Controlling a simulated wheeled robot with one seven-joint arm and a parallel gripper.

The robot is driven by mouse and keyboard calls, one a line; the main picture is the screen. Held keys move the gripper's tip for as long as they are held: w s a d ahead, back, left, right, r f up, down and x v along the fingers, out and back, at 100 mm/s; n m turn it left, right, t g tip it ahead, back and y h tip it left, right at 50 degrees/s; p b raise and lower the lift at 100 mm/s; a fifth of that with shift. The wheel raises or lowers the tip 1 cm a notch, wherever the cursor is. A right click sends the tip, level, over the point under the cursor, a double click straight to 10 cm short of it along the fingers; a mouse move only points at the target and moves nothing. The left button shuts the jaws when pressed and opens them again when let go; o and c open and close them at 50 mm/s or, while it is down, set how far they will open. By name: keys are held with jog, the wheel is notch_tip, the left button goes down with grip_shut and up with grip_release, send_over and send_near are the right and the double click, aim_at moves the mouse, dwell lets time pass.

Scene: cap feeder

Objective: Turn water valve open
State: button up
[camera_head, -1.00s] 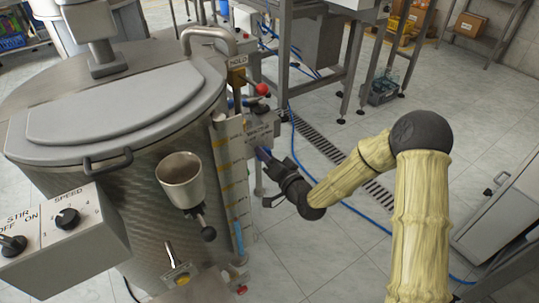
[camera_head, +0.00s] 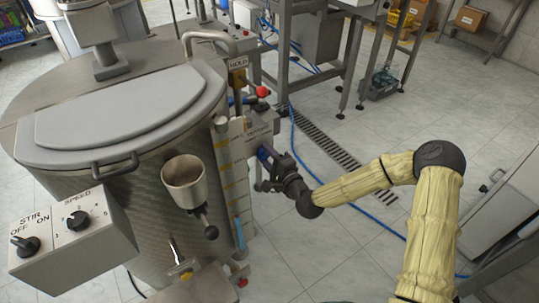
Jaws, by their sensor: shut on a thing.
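The water valve is by a grey panel (camera_head: 262,130) with small lettering on the right side of the steel tank (camera_head: 170,215). My dark gripper reaches in from the right, beside the panel, and is shut on this part. The valve's body and the exact hold are mostly hidden, and I cannot tell the handle's angle clearly.
A red-knobbed lever (camera_head: 262,91) under a HOLD label stands above the panel. A steel cup (camera_head: 184,182) and a control box (camera_head: 75,235) stick out from the tank. A blue hose (camera_head: 345,200) crosses the tiled floor, which is open around my arm.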

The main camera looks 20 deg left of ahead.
jog(key=shift+a+r+m, duration=0.1)
jog(key=shift+r+m, duration=0.05)
jog(key=shift+m, duration=0.25)
jog(key=o, duration=1)
jog(key=p+v, duration=0.3)
jog(key=v, duration=1.4)
jog(key=shift+s, duration=0.2)
